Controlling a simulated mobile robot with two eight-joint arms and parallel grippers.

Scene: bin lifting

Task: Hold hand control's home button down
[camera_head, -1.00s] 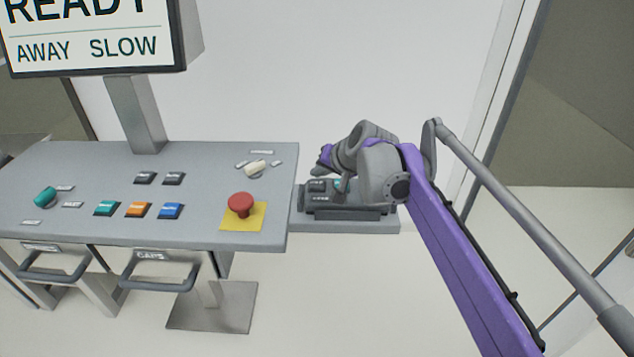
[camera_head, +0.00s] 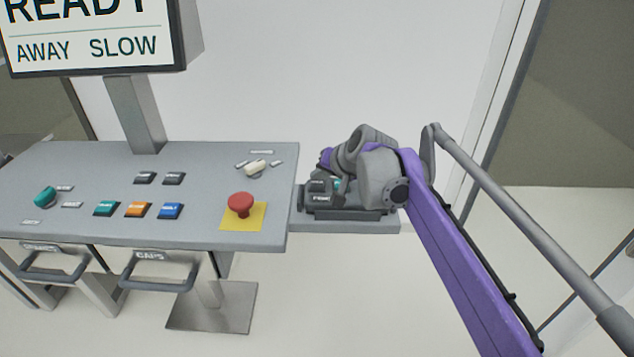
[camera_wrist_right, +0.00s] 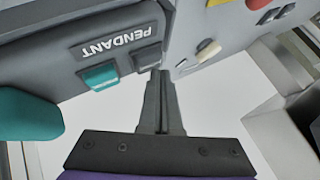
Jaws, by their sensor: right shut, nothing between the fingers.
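The hand control (camera_head: 318,198) is a dark grey pendant on a small shelf at the right end of the console. In the right wrist view the hand control (camera_wrist_right: 60,45) shows an upside-down PENDANT label, a teal button (camera_wrist_right: 100,76) and a dark button (camera_wrist_right: 147,57). No home marking is readable. A large teal rounded part (camera_wrist_right: 28,115) is at the left. My right gripper (camera_wrist_right: 161,76) is shut and empty, its tips close to the dark button's edge; I cannot tell whether they touch it. In the head view my wrist mostly hides it. My left gripper is not in view.
The grey console (camera_head: 60,165) carries a red mushroom button (camera_head: 240,205) on a yellow plate, a cream switch (camera_head: 255,168) and several coloured buttons, left of the pendant. A screen (camera_head: 90,35) reads READY, AWAY SLOW. A white wall stands behind.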

